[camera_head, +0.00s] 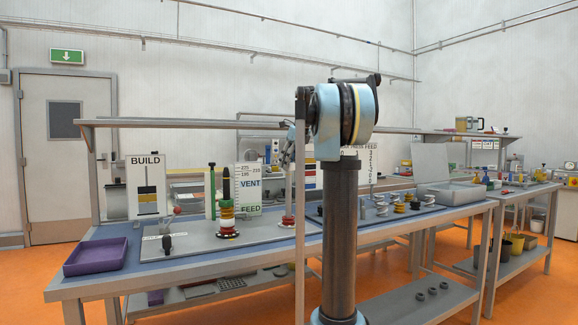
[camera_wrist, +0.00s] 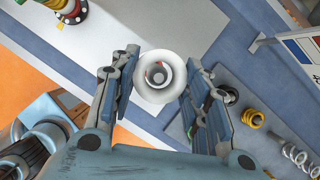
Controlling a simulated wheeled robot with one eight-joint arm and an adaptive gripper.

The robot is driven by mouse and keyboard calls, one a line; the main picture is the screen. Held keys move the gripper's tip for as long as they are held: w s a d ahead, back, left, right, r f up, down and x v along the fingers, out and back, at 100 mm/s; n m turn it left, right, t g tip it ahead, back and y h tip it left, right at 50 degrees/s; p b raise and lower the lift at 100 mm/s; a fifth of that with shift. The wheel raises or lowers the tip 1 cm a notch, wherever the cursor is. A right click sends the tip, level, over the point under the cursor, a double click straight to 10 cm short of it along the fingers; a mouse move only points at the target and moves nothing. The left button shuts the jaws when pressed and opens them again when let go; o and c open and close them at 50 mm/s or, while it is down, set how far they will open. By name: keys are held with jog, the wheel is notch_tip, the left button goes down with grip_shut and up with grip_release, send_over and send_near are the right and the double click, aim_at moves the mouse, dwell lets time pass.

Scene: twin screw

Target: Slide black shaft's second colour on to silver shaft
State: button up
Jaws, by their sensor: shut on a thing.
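My gripper (camera_wrist: 158,80) is shut on a white collar (camera_wrist: 143,92), gripped between its two fingers in the wrist view. Through the collar's hole I see something grey and a bit of red; whether the silver shaft's tip is inside the hole I cannot tell. In the head view the silver shaft (camera_head: 288,194) stands upright below my gripper, with red and white at its foot (camera_head: 288,221). That stack also shows at the top left of the wrist view (camera_wrist: 70,12).
A BUILD card (camera_head: 148,186) and a VENT/FEED card (camera_head: 249,188) stand behind the grey plate (camera_head: 190,240). A purple tray (camera_head: 95,257) is at the bench's left end. Springs and yellow coils (camera_head: 400,206) lie to the right.

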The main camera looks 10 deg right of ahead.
aim_at(290, 201)
dwell(0.3)
jog(key=shift+s+f, duration=0.1)
jog(key=shift+f, duration=8.15)
jog(key=o, duration=1.1)
jog(key=shift+o, duration=0.2)
jog(key=shift+r, duration=0.1)
jog(key=v, duration=1.1)
jog(key=shift+r, duration=0.35)
jog(key=shift+s+d, duration=0.15)
